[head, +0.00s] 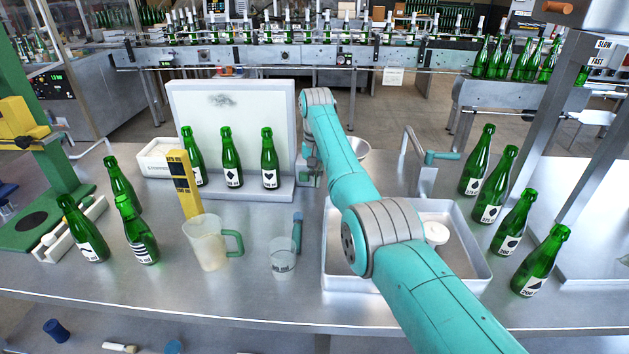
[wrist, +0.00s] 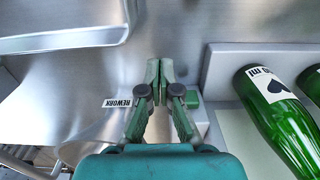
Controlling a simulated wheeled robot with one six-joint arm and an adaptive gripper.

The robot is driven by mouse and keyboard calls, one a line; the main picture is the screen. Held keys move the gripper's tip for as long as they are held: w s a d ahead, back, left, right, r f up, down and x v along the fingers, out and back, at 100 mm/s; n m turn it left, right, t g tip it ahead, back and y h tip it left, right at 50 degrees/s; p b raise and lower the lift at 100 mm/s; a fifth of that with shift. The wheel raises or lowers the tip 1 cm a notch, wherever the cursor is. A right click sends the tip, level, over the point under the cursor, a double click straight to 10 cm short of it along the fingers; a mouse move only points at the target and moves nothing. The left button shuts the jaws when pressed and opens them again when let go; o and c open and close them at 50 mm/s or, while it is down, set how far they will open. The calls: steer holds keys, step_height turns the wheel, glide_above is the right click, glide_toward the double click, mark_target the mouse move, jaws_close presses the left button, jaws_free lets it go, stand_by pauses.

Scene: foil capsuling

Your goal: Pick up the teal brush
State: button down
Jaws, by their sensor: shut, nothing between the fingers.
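A slim teal handle, which looks like the teal brush (head: 298,229), stands upright at the small clear beaker (head: 282,258) in the head view. Its lower end is hidden by the glass, so I cannot tell whether it is inside or behind it. My gripper (wrist: 159,72) is shut and empty in the wrist view, with its fingertips together over the steel tabletop. It is beside the white bottle stand and away from the brush. The brush is not visible in the wrist view.
The bottle stand (head: 231,115) holds several green bottles. A jug (head: 205,243) with a green handle and a yellow post (head: 185,184) stand left of the beaker. A steel basin (head: 335,225) lies right, partly behind my arm. More bottles stand at both sides.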

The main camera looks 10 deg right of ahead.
mark_target(314, 215)
step_height(314, 215, down, 8)
steer(key=shift+r, duration=0.1)
steer(key=shift+s+a, duration=0.2)
steer(key=shift+s, duration=0.45)
steer(key=shift+s+a, duration=0.25)
steer(key=shift+s, duration=0.35)
steer(key=shift+s+a, duration=0.2)
steer(key=shift+s, duration=0.45)
steer(key=shift+s+a, duration=0.1)
